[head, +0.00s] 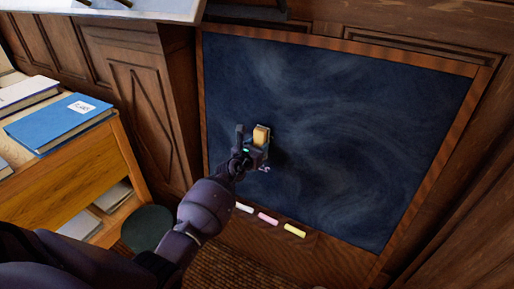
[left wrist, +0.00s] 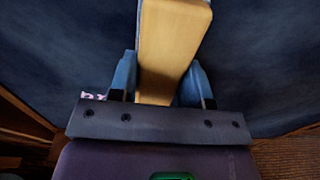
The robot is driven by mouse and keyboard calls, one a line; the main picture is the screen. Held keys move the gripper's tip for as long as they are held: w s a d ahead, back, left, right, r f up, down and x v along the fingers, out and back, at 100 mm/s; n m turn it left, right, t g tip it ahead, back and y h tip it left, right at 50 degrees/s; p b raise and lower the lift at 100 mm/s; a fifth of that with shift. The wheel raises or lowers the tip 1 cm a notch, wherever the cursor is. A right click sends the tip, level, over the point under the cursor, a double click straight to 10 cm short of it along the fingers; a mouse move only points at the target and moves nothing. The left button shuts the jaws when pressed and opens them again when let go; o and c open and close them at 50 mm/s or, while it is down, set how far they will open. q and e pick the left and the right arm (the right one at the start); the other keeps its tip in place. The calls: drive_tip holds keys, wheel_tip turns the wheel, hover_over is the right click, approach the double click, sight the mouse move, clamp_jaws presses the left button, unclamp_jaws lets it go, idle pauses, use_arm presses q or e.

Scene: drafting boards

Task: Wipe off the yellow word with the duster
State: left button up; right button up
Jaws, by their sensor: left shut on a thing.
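My left gripper (head: 257,150) is shut on the duster (head: 261,134), a block with a tan wooden back. In the left wrist view the duster (left wrist: 172,50) sits between the two blue fingers. The gripper holds it at the left-middle part of the dark blackboard (head: 370,130); whether it touches the surface I cannot tell. No yellow word shows on the visible board, which has pale smears. My gripper and arm hide part of the board. My right gripper is not in view.
White chalk (head: 244,208), pink chalk (head: 268,218) and yellow chalk (head: 294,230) lie along the board's lower edge. A wooden shelf (head: 60,185) with a blue book (head: 60,122) stands at the left, a dark green round stool (head: 147,228) beside it. The board's right side is clear.

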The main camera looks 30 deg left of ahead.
sight(274, 143)
use_arm(q)
drive_tip(key=shift+w+a+f, duration=0.1)
drive_tip(key=shift+w, duration=0.65)
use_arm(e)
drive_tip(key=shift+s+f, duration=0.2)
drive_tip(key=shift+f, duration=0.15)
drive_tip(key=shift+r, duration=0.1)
use_arm(q)
drive_tip(key=d, duration=0.2)
drive_tip(key=d+p, duration=0.1)
drive_tip(key=d, duration=0.1)
drive_tip(key=shift+r, duration=0.2)
drive_tip(key=shift+w+f, duration=0.1)
drive_tip(key=shift+w, duration=0.05)
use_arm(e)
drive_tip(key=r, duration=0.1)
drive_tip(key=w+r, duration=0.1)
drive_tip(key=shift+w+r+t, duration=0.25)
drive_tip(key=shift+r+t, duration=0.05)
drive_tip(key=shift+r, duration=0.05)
